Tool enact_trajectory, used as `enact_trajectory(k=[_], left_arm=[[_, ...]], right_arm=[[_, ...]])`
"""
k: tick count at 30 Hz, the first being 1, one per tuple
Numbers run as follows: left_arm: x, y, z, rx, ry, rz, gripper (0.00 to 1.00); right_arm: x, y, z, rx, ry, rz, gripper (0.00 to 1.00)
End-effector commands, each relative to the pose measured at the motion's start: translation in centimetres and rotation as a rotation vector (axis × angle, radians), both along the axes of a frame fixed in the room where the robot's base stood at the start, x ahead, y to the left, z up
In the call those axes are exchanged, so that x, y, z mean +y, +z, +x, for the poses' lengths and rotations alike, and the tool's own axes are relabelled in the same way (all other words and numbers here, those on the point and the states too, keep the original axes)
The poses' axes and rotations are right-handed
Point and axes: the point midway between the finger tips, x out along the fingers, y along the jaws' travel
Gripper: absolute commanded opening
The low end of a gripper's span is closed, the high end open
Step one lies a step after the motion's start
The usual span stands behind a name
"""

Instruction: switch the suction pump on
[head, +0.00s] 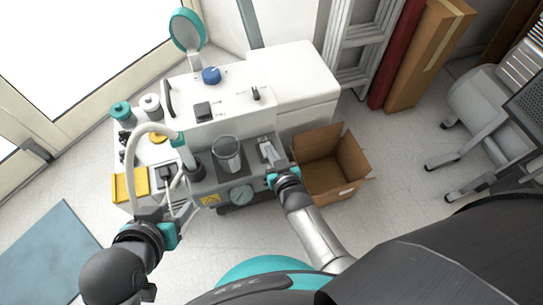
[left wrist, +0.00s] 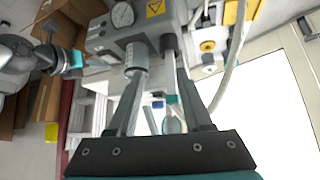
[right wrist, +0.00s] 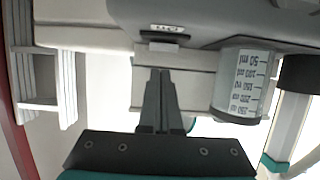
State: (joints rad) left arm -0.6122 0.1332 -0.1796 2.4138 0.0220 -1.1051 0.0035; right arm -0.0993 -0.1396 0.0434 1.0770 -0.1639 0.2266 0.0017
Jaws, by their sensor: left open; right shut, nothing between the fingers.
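The suction pump is a white and grey machine (head: 295,85) with a grey front deck, a round gauge (head: 241,195) and a clear graduated jar (head: 228,155). The jar also shows in the right wrist view (right wrist: 243,85). My right gripper (head: 265,150) is shut and empty at the deck's right part, beside the jar. In the right wrist view, its fingertips (right wrist: 160,72) point at a small dark and light fitting with lettering (right wrist: 162,38); I cannot tell whether they touch it. My left gripper (head: 168,190) is open near the machine's front left, and its fingers show apart in the left wrist view (left wrist: 160,75).
A pale hose (head: 146,130) arches over the machine's left side. A black switch (head: 203,110) and a blue knob (head: 211,75) sit on the white top. An open cardboard box (head: 335,190) stands at the right. A ladder (head: 355,45) leans behind.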

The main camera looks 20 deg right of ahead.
Motion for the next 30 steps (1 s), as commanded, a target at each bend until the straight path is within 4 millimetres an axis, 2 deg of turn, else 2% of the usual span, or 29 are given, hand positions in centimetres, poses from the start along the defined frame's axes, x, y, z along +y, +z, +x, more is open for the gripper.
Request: enact_trajectory(k=[12,26,30], left_arm=[[-2.2,-0.1,1.5,-0.156,-0.026,-0.076,0.5],[-2.4,0.0,1.7,-0.176,-0.028,-0.085,0.5],[-2.1,0.1,1.5,-0.157,-0.025,-0.075,0.5]], right_arm=[[0.0,-1.3,-0.1,0.0,0.0,0.0,0.0],[0.0,-1.4,-0.2,0.0,0.0,0.0,0.0],[0.0,-1.7,-1.1,0.002,0.0,0.0,0.0]])
